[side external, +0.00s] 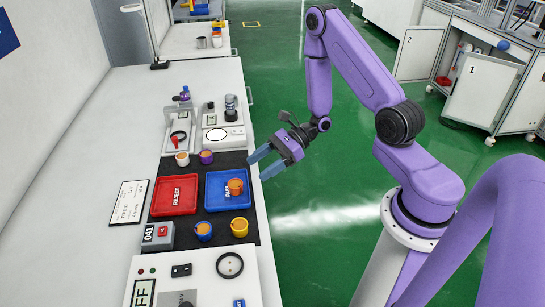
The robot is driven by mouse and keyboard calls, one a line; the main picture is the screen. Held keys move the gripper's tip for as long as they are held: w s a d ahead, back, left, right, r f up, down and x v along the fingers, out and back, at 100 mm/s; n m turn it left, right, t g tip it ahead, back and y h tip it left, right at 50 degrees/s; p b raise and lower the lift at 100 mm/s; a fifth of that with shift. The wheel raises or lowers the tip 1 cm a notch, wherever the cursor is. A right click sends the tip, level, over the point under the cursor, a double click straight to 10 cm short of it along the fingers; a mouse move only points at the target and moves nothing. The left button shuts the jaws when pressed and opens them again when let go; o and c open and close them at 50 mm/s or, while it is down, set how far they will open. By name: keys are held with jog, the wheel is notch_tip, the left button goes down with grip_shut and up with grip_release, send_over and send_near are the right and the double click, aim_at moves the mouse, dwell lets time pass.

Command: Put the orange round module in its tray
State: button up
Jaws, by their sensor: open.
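The orange round module (235,187) sits in the blue tray (215,203), right of the tray's middle, and covers part of its lettering. It appears upright. My gripper (261,163), with its blue fingers, is open and empty. It is above and to the right of the module, near the tray's upper right corner and the bench edge, apart from the module.
A red tray (160,207) marked REJECT lies left of the blue one. White (182,159) and purple (206,157) modules stand behind the trays; blue (203,232) and yellow (239,227) ones stand in front. Instruments stand beyond. The bench's left side is mostly clear.

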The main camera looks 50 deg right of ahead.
jog(key=s+a+r+n+g+h, duration=0.2)
jog(key=s+a+r+n+g, duration=0.15)
jog(key=s+n+g, duration=0.35)
jog(key=s+a+r+n+g+h, duration=0.1)
jog(key=s+a+r+n+g, duration=0.3)
jog(key=s+n, duration=0.45)
jog(key=s+d+r+n+t+h, duration=0.3)
jog(key=s+r+n+t+h, duration=0.2)
jog(key=n, duration=1.5)
jog(key=s+r+h, duration=0.3)
jog(key=h, duration=0.1)
jog(key=shift+d+t, duration=0.3)
jog(key=shift+d, duration=0.1)
